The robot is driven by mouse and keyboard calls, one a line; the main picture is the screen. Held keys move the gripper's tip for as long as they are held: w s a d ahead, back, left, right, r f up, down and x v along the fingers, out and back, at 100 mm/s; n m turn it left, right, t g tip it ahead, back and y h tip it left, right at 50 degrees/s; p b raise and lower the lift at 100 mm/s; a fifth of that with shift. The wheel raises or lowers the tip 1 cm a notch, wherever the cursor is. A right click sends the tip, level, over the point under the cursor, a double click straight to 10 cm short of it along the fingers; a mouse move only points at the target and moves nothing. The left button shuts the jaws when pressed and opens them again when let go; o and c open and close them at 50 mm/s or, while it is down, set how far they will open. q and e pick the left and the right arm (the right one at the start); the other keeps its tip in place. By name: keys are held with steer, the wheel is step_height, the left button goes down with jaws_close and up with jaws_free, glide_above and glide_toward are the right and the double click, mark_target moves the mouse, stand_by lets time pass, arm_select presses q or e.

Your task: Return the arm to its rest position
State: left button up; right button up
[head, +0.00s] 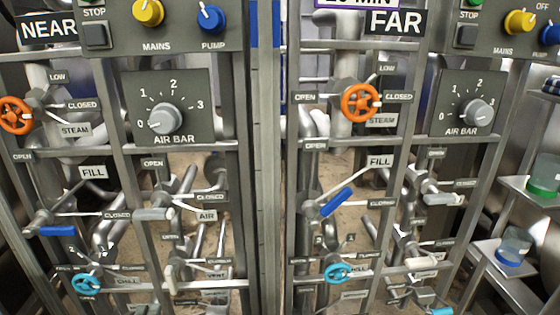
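Neither of my grippers and neither arm shows in the head view. The view is filled by two control frames with labels, the NEAR sign (48,30) on the left and the FAR sign (397,22) on the right. In the right frame, the fill valve's blue lever (336,202) is tilted, and an orange steam wheel (360,102) sits above it. In the left frame, the fill valve's blue lever (57,231) lies about level, with an orange steam wheel (14,115) at the left edge.
Each frame has an air bar dial, left (166,118) and right (477,112), and a blue chill wheel, left (87,283) and right (338,272). Steel pipes and uprights crowd the space. Shelves on the right hold a green-based jar (545,177) and a blue-based jar (513,247).

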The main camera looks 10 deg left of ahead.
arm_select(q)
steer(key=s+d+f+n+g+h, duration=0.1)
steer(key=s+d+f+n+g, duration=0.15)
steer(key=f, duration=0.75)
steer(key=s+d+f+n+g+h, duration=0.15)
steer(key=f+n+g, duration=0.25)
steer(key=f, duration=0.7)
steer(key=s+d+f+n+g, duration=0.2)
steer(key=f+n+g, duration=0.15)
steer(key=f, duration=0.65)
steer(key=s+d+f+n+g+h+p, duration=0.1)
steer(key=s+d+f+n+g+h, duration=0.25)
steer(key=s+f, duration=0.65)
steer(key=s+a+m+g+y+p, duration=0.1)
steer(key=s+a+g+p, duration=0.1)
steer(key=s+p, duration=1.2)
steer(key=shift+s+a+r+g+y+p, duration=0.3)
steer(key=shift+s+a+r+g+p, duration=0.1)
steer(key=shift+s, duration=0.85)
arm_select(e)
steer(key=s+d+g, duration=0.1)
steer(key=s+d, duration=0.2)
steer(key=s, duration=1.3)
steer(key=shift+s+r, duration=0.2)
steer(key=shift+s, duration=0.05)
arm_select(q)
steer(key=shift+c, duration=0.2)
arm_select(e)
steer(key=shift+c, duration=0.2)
